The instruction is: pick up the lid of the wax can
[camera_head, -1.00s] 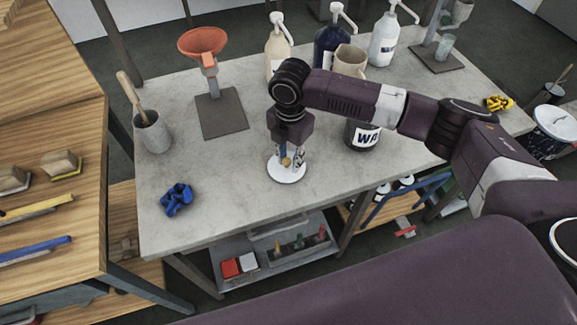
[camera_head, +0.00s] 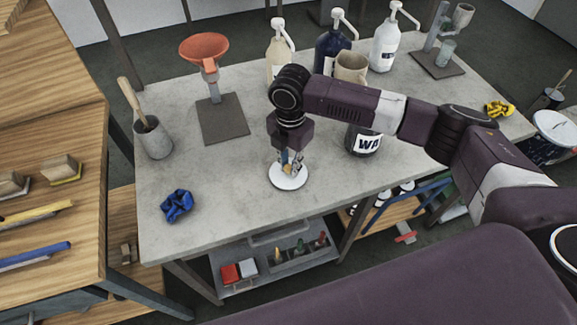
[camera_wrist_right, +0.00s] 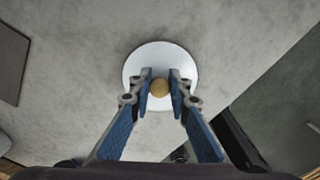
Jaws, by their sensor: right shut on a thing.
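The lid (camera_head: 289,179) is a flat white disc with a small tan knob, over the grey table at its front middle. In the right wrist view the lid (camera_wrist_right: 160,55) shows whole, with its knob (camera_wrist_right: 160,88) between the two blue-padded fingers. My right gripper (camera_head: 291,161) points down and is shut on the knob. The lid looks level and at the tabletop; I cannot tell any small gap under it. The wax can (camera_head: 364,141) is dark with a white label, to the right of the gripper and partly hidden by my right arm. My left gripper is out of view.
A blue cloth (camera_head: 177,206) lies to the left, near a grey pot (camera_head: 154,138) with a wooden handle. An orange funnel stand (camera_head: 224,120) is behind. Pump bottles (camera_head: 384,48) and a beige jug (camera_head: 351,67) stand at the back. Bare table surrounds the lid.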

